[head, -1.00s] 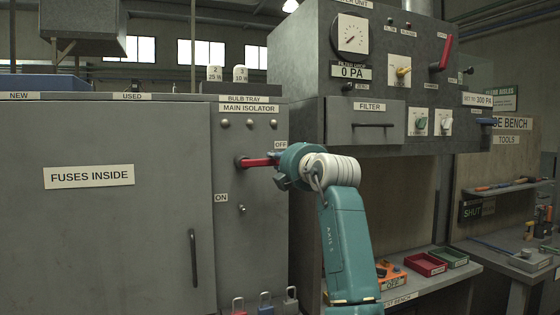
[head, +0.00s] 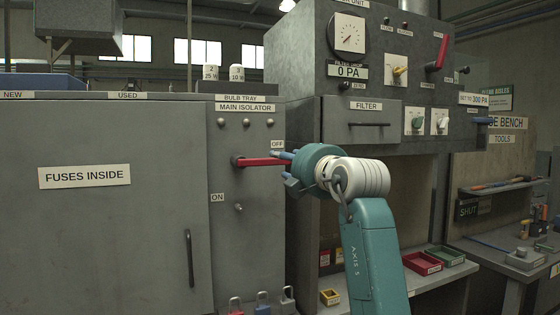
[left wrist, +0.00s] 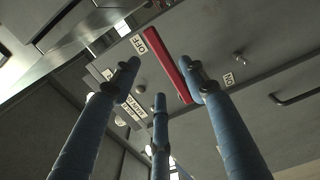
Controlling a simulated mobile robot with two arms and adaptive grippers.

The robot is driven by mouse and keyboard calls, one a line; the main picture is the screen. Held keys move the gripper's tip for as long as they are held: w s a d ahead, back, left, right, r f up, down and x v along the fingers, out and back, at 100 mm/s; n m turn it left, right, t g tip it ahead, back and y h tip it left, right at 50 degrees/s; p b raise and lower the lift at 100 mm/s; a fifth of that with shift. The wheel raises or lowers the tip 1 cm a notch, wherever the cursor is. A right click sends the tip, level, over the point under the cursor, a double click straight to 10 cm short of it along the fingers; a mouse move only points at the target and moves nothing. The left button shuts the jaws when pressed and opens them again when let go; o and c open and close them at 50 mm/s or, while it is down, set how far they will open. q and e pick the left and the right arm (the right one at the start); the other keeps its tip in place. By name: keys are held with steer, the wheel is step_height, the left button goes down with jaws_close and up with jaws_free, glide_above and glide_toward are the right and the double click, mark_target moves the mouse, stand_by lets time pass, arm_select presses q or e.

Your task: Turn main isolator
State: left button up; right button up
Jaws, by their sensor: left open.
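The main isolator's red handle (head: 262,161) lies level on the grey panel, its pivot at the left and its free end pointing right, just below the OFF label (head: 277,145). The ON label (head: 217,197) sits lower left. My left gripper (head: 284,166) is open at the handle's free end, coming from the right. In the left wrist view, the handle (left wrist: 168,62) shows beyond the spread blue fingers of the gripper (left wrist: 160,88), its near end beside the right finger. I cannot tell whether they touch. My right gripper is out of view.
The fuse cabinet door (head: 110,220) with its handle (head: 190,257) is left of the panel. Padlocks (head: 262,303) hang at the bottom. The filter drawer (head: 362,122) juts out at upper right. Small trays (head: 421,263) stand on the test bench at the right.

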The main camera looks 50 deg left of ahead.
arm_select(q)
steer(key=shift+v, duration=2.05)
